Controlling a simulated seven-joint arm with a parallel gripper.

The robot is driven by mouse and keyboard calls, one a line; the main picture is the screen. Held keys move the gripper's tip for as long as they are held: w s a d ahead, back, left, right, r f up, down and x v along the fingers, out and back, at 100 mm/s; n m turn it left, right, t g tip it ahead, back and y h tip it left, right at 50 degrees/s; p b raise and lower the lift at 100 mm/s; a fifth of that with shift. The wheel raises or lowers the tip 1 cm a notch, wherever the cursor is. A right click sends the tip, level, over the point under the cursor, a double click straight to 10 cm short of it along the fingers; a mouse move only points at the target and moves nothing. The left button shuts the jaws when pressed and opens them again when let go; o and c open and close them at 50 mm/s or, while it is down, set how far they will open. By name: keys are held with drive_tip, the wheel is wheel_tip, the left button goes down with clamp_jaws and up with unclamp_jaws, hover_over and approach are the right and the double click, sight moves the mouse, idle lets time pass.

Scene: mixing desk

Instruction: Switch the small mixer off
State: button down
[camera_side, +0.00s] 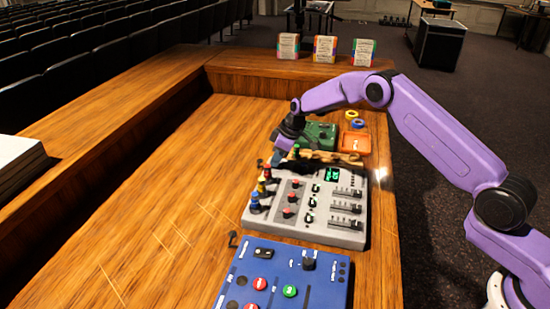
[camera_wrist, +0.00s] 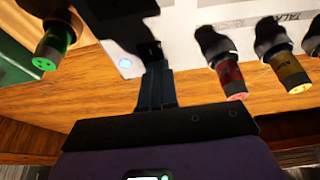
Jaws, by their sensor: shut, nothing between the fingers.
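The small grey mixer (camera_side: 322,223) lies on the desk, with a lit green display (camera_side: 333,174), knobs and sliders. Blue, yellow and red plugs stand along its left edge. In the wrist view its pale top (camera_wrist: 183,25) fills the upper part, and a small bluish-white lit spot (camera_wrist: 125,63) shows near its edge. My gripper (camera_wrist: 151,52) is shut and empty, with its dark tips at this edge, just right of the lit spot. In the side view my gripper (camera_side: 283,144) is over the mixer's far left corner. I cannot tell whether the tips touch it.
In the wrist view a green plug (camera_wrist: 52,45) stands left of my fingers, and red (camera_wrist: 231,80) and yellow (camera_wrist: 290,72) plugs stand right. A blue box (camera_side: 283,272) lies nearer, and a green device (camera_side: 321,134) and orange tray (camera_side: 355,142) lie beyond. The desk's left is clear.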

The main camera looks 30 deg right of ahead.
sight(282, 168)
drive_tip(key=shift+s+d+f, duration=0.45)
drive_tip(key=shift+s+d, duration=0.05)
drive_tip(key=shift+d, duration=0.1)
wheel_tip(282, 168, up, 5)
drive_tip(key=shift+f, duration=0.15)
drive_tip(key=v, duration=1)
drive_tip(key=shift+w+a, duration=0.1)
drive_tip(key=shift+a, duration=0.05)
drive_tip(key=shift+w+a, duration=0.25)
drive_tip(key=shift+w, duration=0.25)
